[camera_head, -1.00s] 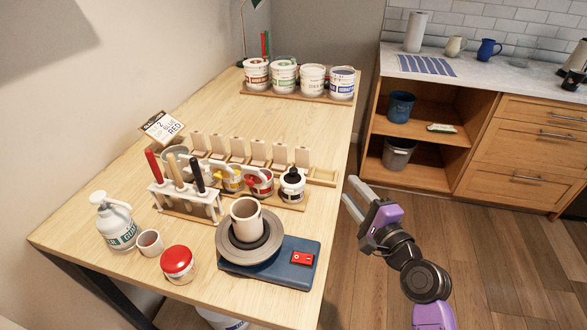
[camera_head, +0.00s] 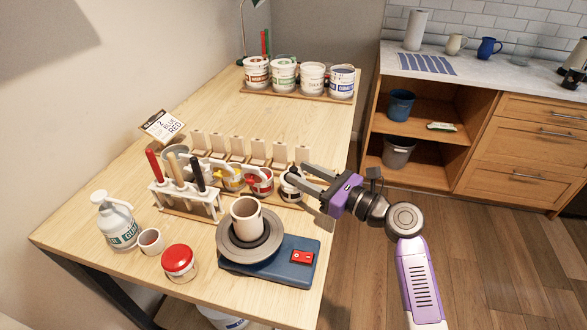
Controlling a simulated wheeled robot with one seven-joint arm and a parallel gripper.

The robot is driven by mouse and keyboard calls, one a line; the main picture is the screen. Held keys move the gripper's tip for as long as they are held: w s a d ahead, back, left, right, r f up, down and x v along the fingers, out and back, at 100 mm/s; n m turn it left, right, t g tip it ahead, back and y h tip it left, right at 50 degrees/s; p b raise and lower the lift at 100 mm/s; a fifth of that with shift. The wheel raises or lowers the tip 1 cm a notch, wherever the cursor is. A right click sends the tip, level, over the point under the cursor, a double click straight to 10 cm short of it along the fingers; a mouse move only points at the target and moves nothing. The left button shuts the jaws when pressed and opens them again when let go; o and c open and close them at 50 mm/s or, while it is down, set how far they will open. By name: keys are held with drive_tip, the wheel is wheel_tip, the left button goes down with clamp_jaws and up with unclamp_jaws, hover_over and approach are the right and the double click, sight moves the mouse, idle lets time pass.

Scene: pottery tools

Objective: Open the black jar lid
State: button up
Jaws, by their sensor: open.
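The small white jar with the black top (camera_head: 289,190) stands at the right end of a row of small jars, near the table's right edge. My gripper (camera_head: 296,174) reaches in from the right at the jar's top, with its fingers open and pointing left. The fingers cover part of the jar and most of its black lid. I cannot tell whether they touch the lid or whether it sits between them.
Left of the jar stand a red jar (camera_head: 260,182) and a yellow one, with upright wooden flaps behind. In front is a pottery wheel (camera_head: 250,243) bearing a cup (camera_head: 246,219). A tool rack (camera_head: 187,196) stands left. Large tubs (camera_head: 313,82) are at the back.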

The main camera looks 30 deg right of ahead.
sight(293, 168)
drive_tip(key=shift+x, duration=1.65)
clamp_jaws()
